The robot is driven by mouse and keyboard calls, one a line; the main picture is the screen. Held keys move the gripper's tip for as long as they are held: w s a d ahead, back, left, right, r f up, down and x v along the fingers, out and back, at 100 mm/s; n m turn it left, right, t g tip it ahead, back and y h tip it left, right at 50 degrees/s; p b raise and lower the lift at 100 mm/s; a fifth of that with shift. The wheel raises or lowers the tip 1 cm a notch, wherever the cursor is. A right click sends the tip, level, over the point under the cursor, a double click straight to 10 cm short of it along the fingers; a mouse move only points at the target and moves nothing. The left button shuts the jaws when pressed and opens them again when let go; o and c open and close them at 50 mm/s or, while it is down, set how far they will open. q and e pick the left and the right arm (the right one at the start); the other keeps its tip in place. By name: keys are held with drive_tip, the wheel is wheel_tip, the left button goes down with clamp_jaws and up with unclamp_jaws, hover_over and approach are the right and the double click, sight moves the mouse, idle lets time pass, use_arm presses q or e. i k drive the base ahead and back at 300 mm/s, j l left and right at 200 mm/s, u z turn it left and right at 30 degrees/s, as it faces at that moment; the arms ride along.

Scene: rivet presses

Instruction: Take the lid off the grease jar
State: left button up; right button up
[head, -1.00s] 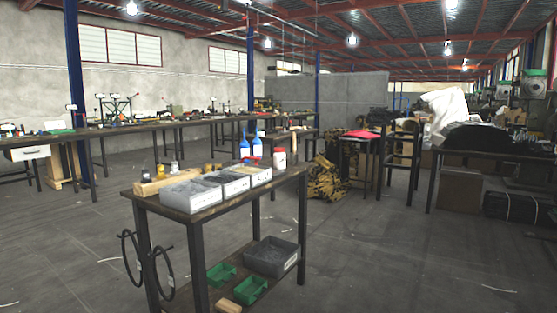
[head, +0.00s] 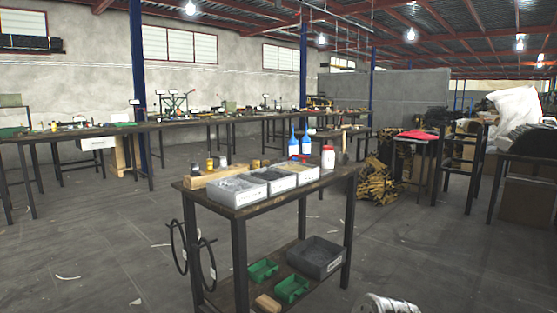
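A white jar with a red lid (head: 328,157) stands upright on the right part of the dark work table (head: 320,183). Its lid is on; any label is too small to read. I cannot tell from the picture which container holds grease. Neither of my grippers is in view.
Green trays (head: 292,288) and a dark bin (head: 316,257) sit on the lower shelf. Cables hang on the left side.

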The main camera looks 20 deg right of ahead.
sight(328, 155)
drive_tip(key=i+l+u, duration=0.1)
drive_tip(key=l+u, duration=0.95)
drive_tip(key=l, duration=0.25)
